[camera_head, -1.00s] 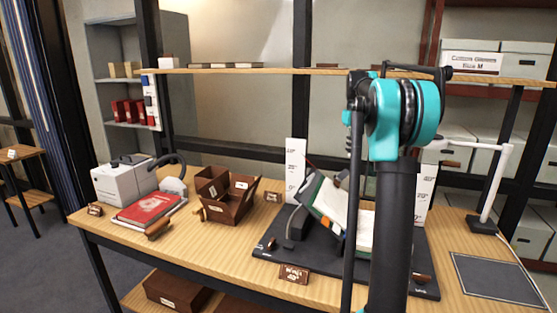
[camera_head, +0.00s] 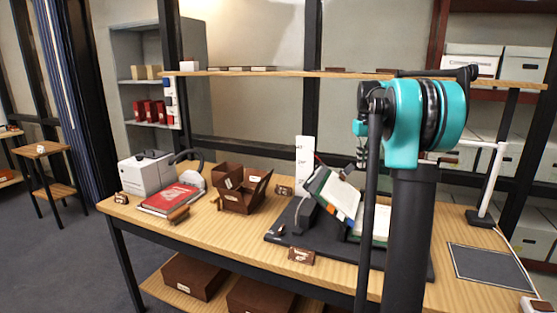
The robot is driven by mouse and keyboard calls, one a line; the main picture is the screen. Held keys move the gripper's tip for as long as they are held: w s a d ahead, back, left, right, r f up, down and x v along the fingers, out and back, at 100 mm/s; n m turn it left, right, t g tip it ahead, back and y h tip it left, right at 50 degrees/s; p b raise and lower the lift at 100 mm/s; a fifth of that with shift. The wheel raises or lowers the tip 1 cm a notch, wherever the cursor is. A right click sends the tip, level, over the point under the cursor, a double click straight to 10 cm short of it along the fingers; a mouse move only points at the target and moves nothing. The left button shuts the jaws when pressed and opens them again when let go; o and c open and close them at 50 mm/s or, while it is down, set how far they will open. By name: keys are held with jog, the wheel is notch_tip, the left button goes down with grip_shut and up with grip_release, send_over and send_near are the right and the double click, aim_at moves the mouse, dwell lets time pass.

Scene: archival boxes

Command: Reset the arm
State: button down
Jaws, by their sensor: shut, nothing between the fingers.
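My arm stands at the right of centre in the head view, with a large teal joint (camera_head: 405,125) atop a dark upright link. A thin dark link runs down on its left side. My gripper (camera_head: 362,160) shows as a small dark shape below a little teal part, just left of the big joint. It points down, shut, with nothing seen in it. The thin link partly hides it. It appears above or in front of the open book (camera_head: 337,194); I cannot tell how far apart they are.
The wooden table (camera_head: 215,248) carries a grey-white box (camera_head: 146,174), a red book (camera_head: 172,198), a brown divided box (camera_head: 240,192), a black board (camera_head: 285,238), and a white lamp (camera_head: 490,185). A shelf (camera_head: 270,73) crosses behind my arm.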

jog(key=s+a+f+t, duration=0.1)
jog(key=s+a+f, duration=0.3)
jog(key=s+f, duration=0.5)
jog(key=s+a+f+m+t, duration=0.1)
jog(key=s+a+f, duration=0.2)
jog(key=s+f, duration=0.6)
jog(key=s+a+f+t, duration=0.1)
jog(key=s+a+f, duration=0.3)
jog(key=s+f, duration=0.5)
jog(key=s, duration=0.8)
jog(key=shift+s+a+t, duration=0.25)
jog(key=shift+a+t, duration=0.1)
jog(key=shift+t, duration=0.05)
